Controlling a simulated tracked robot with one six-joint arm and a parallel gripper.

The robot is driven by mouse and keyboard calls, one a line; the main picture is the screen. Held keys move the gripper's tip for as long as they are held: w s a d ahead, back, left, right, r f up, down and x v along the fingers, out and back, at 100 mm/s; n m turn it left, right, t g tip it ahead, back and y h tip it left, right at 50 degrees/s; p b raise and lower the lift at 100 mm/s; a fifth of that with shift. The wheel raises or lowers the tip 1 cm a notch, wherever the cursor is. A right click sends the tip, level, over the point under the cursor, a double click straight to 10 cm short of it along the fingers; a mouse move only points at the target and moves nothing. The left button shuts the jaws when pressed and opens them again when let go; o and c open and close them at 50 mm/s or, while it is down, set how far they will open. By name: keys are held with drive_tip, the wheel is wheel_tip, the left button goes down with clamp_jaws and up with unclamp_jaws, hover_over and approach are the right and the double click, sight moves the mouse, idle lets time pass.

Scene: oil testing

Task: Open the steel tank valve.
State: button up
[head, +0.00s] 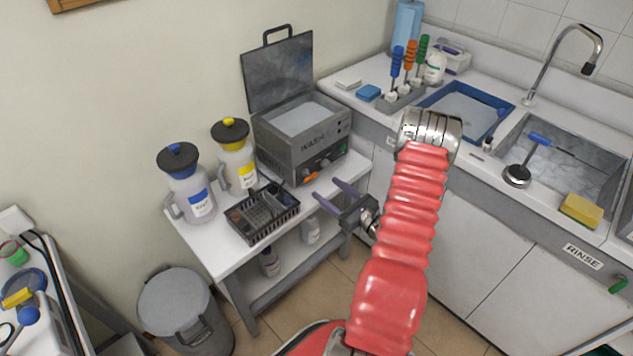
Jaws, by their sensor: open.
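The steel tank (274,147) is a grey box marked WASH, standing on the white table with its lid (279,75) raised. Its front has dark knobs and a small green part at the right. An orange lever (311,177), seemingly the valve handle, sits low on the front. It looks roughly level, but I cannot tell its valve state. My gripper (327,188) is open and empty, its two fingers pointing toward the tank's lower front. The fingertips lie close below and right of the orange lever in the picture, with no clear contact.
A black basket (262,218) stands in front of the tank. Jugs with a blue label (199,202) and a yellow label (246,177) stand left. The sink counter (466,163) is at right, with a green handle (618,285) near its RINSE label. A grey bin (178,301) stands on the floor.

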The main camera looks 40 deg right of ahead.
sight(313, 178)
drive_tip(key=shift+w, duration=3.15)
drive_tip(key=shift+c, duration=0.2)
drive_tip(key=c, duration=1)
